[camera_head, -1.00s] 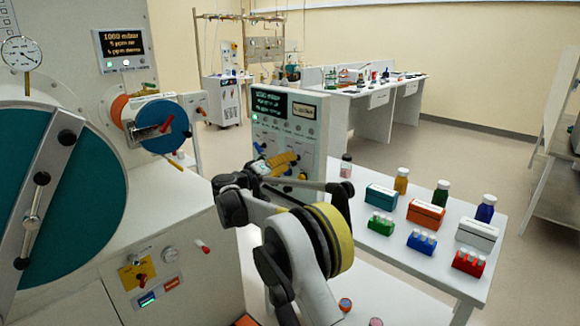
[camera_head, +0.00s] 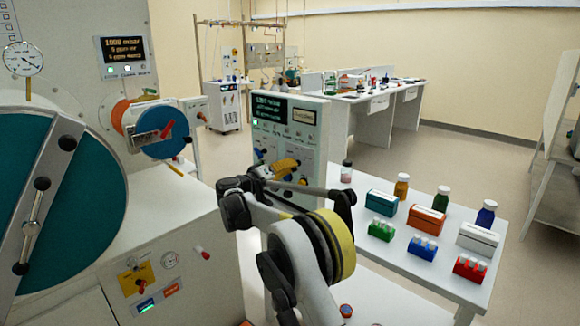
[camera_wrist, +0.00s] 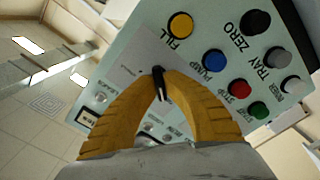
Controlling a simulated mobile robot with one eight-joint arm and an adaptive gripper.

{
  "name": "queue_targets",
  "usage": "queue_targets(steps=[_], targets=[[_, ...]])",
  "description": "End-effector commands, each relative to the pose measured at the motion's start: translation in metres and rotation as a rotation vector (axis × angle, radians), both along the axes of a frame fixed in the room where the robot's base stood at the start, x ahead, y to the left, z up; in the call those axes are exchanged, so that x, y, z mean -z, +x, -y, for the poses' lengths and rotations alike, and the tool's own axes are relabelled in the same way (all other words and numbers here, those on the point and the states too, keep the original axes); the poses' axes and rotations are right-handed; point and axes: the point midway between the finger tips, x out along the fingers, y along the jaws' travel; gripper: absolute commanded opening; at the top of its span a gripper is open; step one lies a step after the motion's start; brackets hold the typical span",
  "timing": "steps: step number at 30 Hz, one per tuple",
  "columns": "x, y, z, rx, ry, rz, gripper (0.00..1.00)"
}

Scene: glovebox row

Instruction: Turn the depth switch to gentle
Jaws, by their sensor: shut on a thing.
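My gripper (camera_head: 284,174) has yellow fingers and is against the front of a pale control cabinet (camera_head: 316,150). In the wrist view, my gripper (camera_wrist: 158,92) is shut on a small black switch lever (camera_wrist: 157,80) with a light mark. The lever stands out from the pale panel (camera_wrist: 118,66). I cannot read which setting it points to. My fingers hide part of the panel around it, and no depth or gentle label is legible.
Near the lever are a yellow FILL button (camera_wrist: 180,25), a blue PUMP button (camera_wrist: 214,61) and a red STOP button (camera_wrist: 240,88). A white table (camera_head: 440,262) with bottles and coloured boxes stands at right. A large glovebox (camera_head: 185,240) fills the left.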

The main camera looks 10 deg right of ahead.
Motion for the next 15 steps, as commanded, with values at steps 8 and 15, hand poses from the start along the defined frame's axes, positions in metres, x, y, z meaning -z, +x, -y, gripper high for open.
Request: queue_targets(steps=[8,15], targets=[[-0.0032,-0.0001,0.0006,0.0,0.106,0.146,0.0],[-0.0029,-0.0002,0.0008,-0.001,0.212,0.293,0.0]])
